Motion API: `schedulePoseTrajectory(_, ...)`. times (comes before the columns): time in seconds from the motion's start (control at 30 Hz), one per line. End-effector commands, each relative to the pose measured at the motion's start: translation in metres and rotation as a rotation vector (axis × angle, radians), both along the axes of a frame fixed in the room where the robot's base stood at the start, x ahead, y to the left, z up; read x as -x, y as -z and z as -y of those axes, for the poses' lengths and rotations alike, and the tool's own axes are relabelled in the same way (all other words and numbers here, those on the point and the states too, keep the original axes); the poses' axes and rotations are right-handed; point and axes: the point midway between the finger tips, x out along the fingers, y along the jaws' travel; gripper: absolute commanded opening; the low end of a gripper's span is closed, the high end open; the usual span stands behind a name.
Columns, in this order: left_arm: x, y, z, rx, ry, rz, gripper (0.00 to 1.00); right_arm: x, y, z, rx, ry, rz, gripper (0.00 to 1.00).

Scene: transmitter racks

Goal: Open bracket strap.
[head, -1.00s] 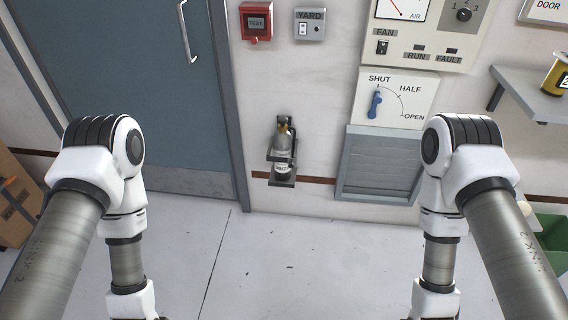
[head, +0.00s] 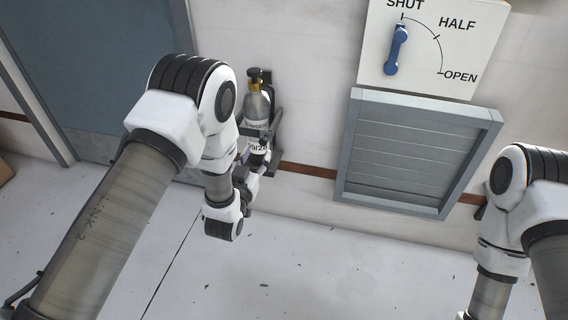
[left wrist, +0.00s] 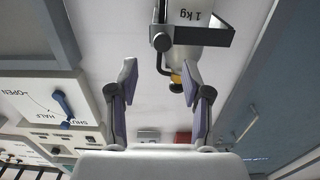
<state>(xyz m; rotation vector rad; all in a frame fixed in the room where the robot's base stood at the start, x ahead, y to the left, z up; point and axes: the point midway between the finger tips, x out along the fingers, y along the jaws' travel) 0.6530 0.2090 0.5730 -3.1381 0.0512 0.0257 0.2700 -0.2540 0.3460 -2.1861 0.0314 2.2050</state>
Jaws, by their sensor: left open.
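A small grey cylinder (head: 257,107) with a brass-yellow neck and white label stands upright in a dark wall bracket (head: 272,152). In the left wrist view, which is upside down, the bracket (left wrist: 218,37) and the cylinder (left wrist: 200,55) show at the top centre. A dark bent piece (left wrist: 162,62) sits at the bracket's side; I cannot tell if it is the strap. My left gripper (head: 246,163) is just in front of the bracket's lower part, partly hidden by its wrist. Its purple-padded fingers (left wrist: 160,78) are apart, with nothing gripped. My right gripper is out of frame.
A grey louvred vent (head: 415,150) is on the wall to the right, under a SHUT-HALF-OPEN panel with a blue lever (head: 396,50) at SHUT. A blue-grey door (head: 90,60) is on the left. The floor (head: 300,265) in front is clear.

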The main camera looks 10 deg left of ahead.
Motion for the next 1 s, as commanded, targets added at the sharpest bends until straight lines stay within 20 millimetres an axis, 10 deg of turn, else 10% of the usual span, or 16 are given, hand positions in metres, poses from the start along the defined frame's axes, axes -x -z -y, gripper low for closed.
schedulePoseTrajectory(0.6,-0.076,0.012,0.003,-0.002,0.001,0.011,0.49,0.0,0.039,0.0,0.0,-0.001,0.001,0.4)
schedulePoseTrajectory(0.87,-0.08,0.011,0.003,-0.002,0.001,0.008,0.49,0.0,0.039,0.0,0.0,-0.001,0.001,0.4)
schedulePoseTrajectory(1.0,-0.08,0.011,0.003,-0.002,0.001,0.008,0.06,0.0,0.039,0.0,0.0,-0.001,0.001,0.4)
